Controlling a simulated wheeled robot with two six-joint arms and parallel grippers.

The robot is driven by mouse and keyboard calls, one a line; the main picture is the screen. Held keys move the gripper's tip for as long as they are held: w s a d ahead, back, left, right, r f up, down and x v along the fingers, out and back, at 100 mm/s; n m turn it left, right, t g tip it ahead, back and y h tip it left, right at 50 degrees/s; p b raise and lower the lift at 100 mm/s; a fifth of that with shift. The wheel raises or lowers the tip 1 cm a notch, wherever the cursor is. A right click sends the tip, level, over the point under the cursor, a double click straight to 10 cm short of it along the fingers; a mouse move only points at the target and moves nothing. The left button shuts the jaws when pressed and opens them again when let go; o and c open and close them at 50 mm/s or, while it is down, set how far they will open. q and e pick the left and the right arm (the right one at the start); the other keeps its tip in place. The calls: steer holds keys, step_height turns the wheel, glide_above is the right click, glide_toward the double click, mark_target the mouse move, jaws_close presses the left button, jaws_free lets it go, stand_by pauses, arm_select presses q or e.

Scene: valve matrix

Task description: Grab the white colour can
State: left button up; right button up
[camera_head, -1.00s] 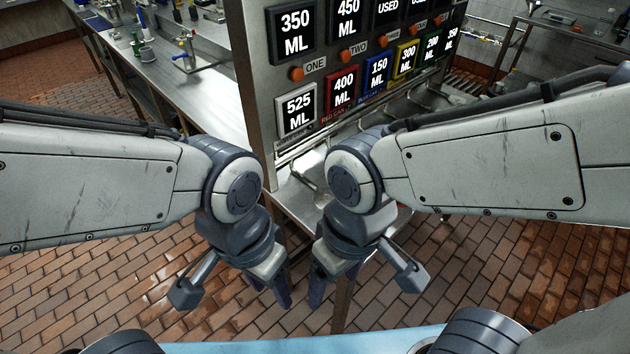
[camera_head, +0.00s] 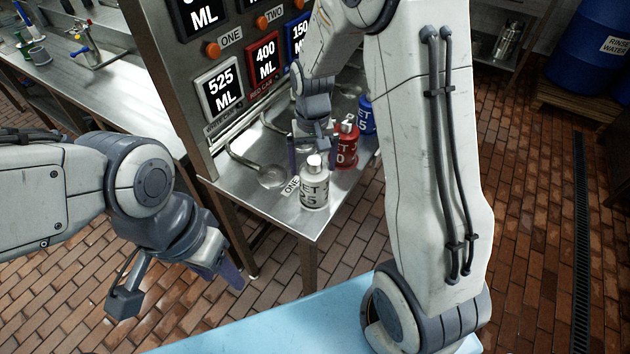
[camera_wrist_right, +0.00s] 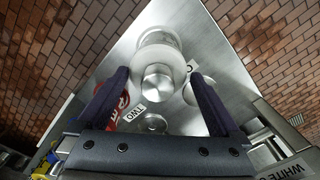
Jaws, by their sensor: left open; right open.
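The white can (camera_head: 314,190) with a silver cap stands upright near the front corner of the steel shelf. My right gripper (camera_head: 313,150) is open just behind and above its top in the head view. In the right wrist view the white can (camera_wrist_right: 158,44) shows between the two spread fingers of the right gripper (camera_wrist_right: 158,74), its cap towards the camera. I cannot tell whether a finger touches it. My left gripper (camera_head: 226,266) is open and empty, low at the left, away from the shelf.
A red can (camera_head: 346,145) and a blue can (camera_head: 366,116) stand behind the white one, to its right. A metal spout (camera_head: 268,174) is on its left. The panel with volume displays (camera_head: 219,90) rises behind. A steel table (camera_head: 85,80) stands at the far left.

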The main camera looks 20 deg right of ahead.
step_height(320, 180, down, 6)
steer(key=shift+s+d+r+p, duration=0.1)
steer(key=shift+p, duration=0.25)
steer(key=shift+c, duration=0.3)
steer(key=c, duration=1.3)
steer(key=shift+r, duration=0.15)
